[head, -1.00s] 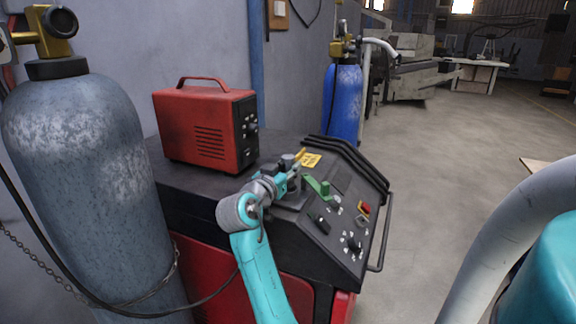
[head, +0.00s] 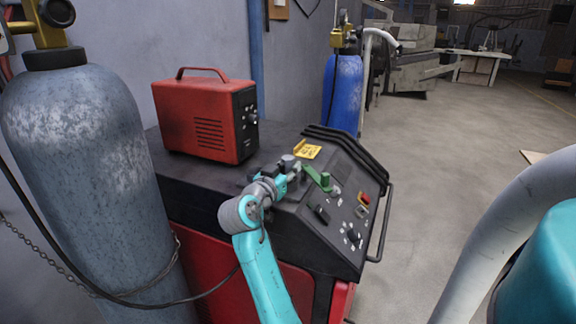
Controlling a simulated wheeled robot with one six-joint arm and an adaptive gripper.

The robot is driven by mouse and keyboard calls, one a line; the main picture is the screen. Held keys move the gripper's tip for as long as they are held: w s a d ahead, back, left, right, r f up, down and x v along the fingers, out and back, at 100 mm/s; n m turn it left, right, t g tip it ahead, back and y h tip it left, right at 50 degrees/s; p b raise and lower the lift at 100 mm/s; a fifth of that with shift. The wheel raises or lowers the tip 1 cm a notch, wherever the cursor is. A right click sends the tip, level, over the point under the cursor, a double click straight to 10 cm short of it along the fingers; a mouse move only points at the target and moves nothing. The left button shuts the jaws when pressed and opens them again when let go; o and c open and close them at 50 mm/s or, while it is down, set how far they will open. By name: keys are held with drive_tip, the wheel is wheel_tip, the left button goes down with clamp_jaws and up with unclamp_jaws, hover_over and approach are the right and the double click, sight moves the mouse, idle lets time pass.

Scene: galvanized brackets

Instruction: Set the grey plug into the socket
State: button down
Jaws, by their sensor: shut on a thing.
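My gripper (head: 294,173) is at the end of the teal arm, low over the dark top of the red machine, beside the control panel. It is shut on what appears to be the grey plug, a dark grey stub (head: 288,162) at its far side. The plug is small and partly hidden by the jaws, so its tilt and any contact below it cannot be told. A green piece (head: 325,181) with a short upright post stands just right of the jaws. I cannot make out the socket's opening.
A red box with a handle (head: 206,118) stands on the machine behind my gripper. A grey gas cylinder (head: 85,170) stands left, a blue one (head: 343,93) behind. The floor at right is open.

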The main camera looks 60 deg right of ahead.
drive_tip(key=c, duration=0.7)
unclamp_jaws()
drive_tip(key=a, duration=1.2)
drive_tip(key=shift+s, duration=0.25)
drive_tip(key=shift+f, duration=0.1)
